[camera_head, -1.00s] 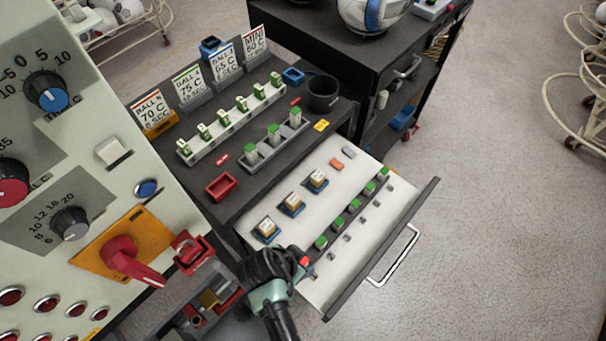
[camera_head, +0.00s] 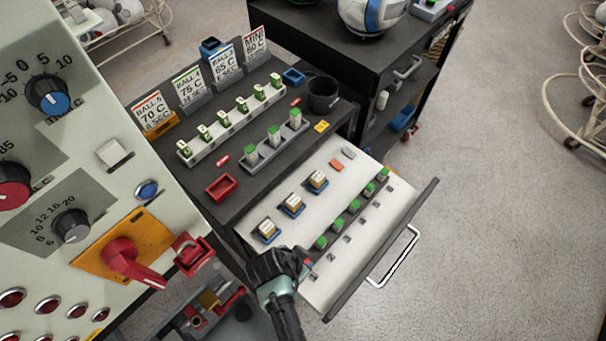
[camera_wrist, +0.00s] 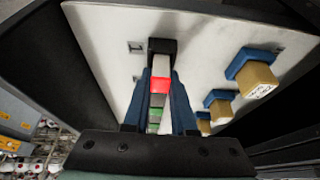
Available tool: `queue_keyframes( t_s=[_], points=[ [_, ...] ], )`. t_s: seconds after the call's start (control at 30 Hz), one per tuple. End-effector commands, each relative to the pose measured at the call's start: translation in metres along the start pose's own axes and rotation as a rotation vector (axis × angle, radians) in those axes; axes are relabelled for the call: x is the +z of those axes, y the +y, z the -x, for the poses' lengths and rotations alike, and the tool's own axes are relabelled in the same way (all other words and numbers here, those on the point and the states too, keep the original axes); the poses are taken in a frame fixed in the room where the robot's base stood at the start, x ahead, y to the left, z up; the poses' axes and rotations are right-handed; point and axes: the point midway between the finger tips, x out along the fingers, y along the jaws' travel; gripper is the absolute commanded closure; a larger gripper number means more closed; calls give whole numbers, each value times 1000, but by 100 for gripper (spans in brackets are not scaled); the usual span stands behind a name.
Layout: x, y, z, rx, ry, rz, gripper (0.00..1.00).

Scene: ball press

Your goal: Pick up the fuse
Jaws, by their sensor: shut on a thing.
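My gripper (camera_head: 296,262) is at the near left corner of the open drawer, at the front end of a row of green-topped fuses (camera_head: 353,206). A small red-topped fuse (camera_head: 307,263) shows at its tip. In the wrist view the blue fingers of my gripper (camera_wrist: 158,90) stand on both sides of the fuse (camera_wrist: 160,84), which has a red part and a grey part, and are shut on it. The fingers hide part of the fuse. I cannot tell whether its lower end is clear of the drawer.
The white drawer (camera_head: 330,275) also holds several tan blocks in blue holders (camera_head: 293,204). A control panel (camera_head: 60,150) with a red switch (camera_head: 122,254) stands close on the left. A dark bench (camera_head: 215,170) with cards and racks lies behind. Open floor (camera_head: 490,240) is at the right.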

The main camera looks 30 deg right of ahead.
Motion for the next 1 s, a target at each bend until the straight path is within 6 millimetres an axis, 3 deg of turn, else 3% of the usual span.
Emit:
queue_keyframes(
  t_s=[0.53, 1.0],
  points=[
    [-4, -1, 10, -2, 1, -1, 100],
    [-29, 0, 70, -3, 1, -1, 100]
  ],
)
